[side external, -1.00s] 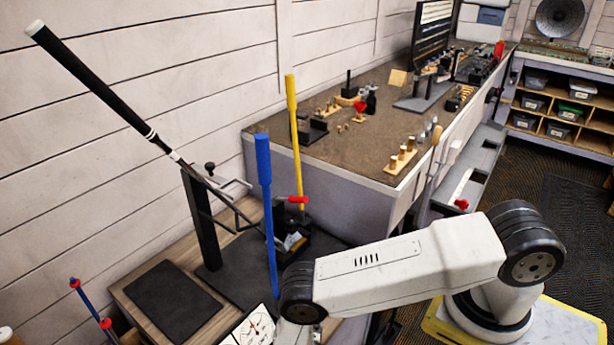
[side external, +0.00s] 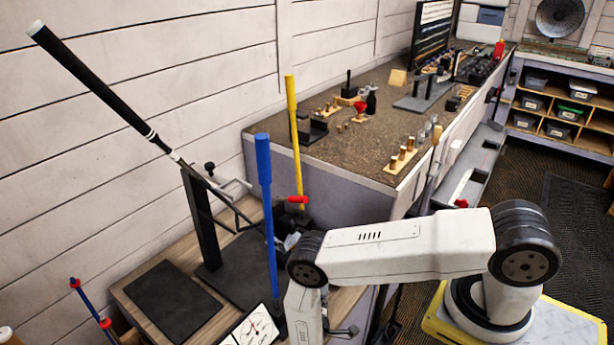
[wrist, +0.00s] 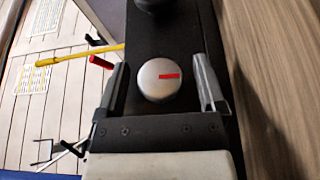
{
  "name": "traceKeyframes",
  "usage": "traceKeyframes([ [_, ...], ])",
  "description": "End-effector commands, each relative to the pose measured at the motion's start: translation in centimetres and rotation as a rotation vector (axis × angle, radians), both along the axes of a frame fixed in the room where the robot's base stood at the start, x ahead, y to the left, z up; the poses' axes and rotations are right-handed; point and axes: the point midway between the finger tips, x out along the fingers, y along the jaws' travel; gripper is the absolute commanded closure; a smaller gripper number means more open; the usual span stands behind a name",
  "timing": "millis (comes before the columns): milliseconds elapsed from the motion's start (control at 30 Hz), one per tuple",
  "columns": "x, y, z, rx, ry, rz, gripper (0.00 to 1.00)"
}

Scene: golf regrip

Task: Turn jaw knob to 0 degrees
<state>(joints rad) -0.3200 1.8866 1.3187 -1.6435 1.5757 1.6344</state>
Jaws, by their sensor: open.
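The jaw knob (wrist: 157,83) is a round silver knob with a red mark in the wrist view. The red mark points to the right in that picture. My gripper (wrist: 160,80) is open, with one finger on each side of the knob and a gap on both sides. It does not visibly touch the knob. The knob sits on a dark upright or base (wrist: 180,45). In the side view my arm's lower end hangs at the bottom centre; the fingertips and the knob cannot be made out there.
A blue-handled rod (side external: 266,200) and a yellow rod (side external: 293,130) stand beside my arm. A golf club with a black grip (side external: 95,90) slants over the stand. A red handle (side external: 297,199) sticks out near the yellow rod. A dial gauge (side external: 260,328) is at the bottom.

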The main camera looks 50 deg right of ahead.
Motion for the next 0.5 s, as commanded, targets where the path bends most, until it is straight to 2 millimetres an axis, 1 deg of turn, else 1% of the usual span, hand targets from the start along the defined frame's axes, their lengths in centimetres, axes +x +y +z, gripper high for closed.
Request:
traceKeyframes([
  [267, 0.03, -0.07, 0.0, 0.0, 0.0, 0.0, 0.11],
  [300, 0.03, -0.06, 0.0, 0.0, 0.0, 0.0, 0.24],
  [367, 0.03, -0.06, 0.0, 0.0, 0.0, 0.0, 0.43],
  [400, 0.03, -0.06, -0.01, 0.0, 0.0, 0.0, 0.56],
  [467, 0.02, -0.06, 0.0, 0.0, 0.0, 0.0, 0.75],
  [500, 0.02, -0.06, 0.0, 0.0, 0.0, 0.0, 0.88],
])
